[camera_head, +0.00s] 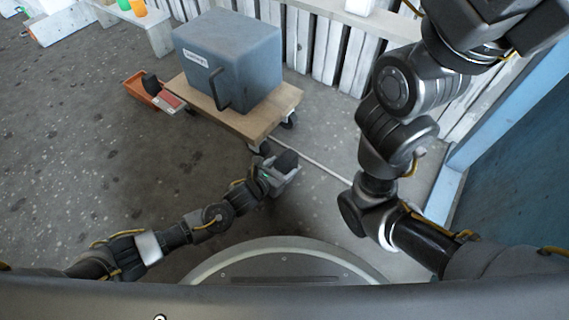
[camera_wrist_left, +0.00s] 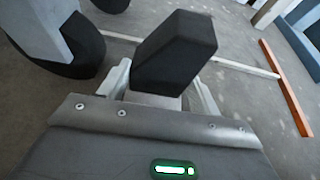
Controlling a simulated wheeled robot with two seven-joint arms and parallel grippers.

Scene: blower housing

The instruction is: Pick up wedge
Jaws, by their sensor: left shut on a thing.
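The wedge (camera_wrist_left: 175,50) is a black block with a slanted face. In the left wrist view it stands up between the fingers of my left gripper (camera_wrist_left: 158,92), which is shut on it. In the head view the wedge (camera_head: 286,161) shows as a dark block at the end of my left arm. My left gripper (camera_head: 277,176) holds it just in front of the wooden dolly's near right corner. I cannot tell how far it is above the floor. My right arm is raised on the right, and its gripper is out of view.
A wooden dolly (camera_head: 242,121) on casters carries a blue-grey housing (camera_head: 228,55) with a dark handle. A caster (camera_wrist_left: 80,52) is close left of the wedge. An orange tray (camera_head: 136,90) with a dark block is beside the dolly.

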